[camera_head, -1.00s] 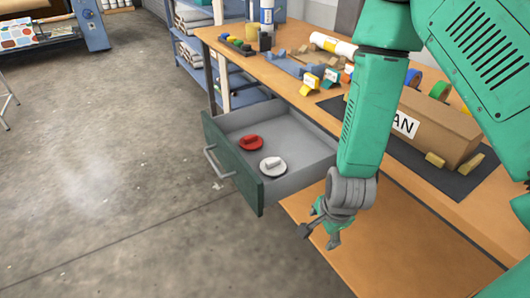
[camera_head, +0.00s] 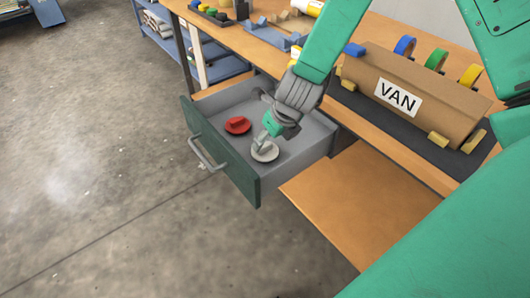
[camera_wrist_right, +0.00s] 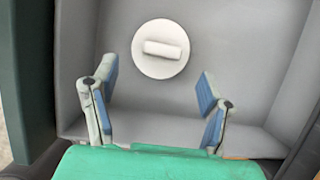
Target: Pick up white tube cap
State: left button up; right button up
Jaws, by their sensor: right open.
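The white tube cap (camera_head: 265,152) is a round disc with a raised bar grip, lying on the floor of the open drawer (camera_head: 310,146). It also shows in the right wrist view (camera_wrist_right: 160,48), apart from the fingers and just beyond their tips. My right gripper (camera_head: 262,130) is over the drawer, close to the white cap, and partly covers it in the head view. In the right wrist view its two blue-padded fingers (camera_wrist_right: 157,82) are spread wide with nothing between them. A red cap (camera_head: 237,125) lies left of the white one in the drawer. My left gripper is not in view.
The drawer's green front with a grey handle (camera_head: 208,153) faces left, and its walls stand around the gripper. A wooden shelf board (camera_head: 350,200) is right of the drawer.

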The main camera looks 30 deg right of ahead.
aim_at(265, 145)
jog(key=shift+x, duration=0.9)
jog(key=x, duration=0.2)
jog(key=b+x, duration=0.1)
jog(key=shift+w+f, duration=0.25)
jog(key=shift+w, duration=0.2)
jog(key=shift+w+f, duration=0.1)
jog(key=shift+f, duration=0.15)
jog(key=shift+d, duration=0.2)
jog(key=c, duration=0.5)
jog(key=shift+a, duration=0.1)
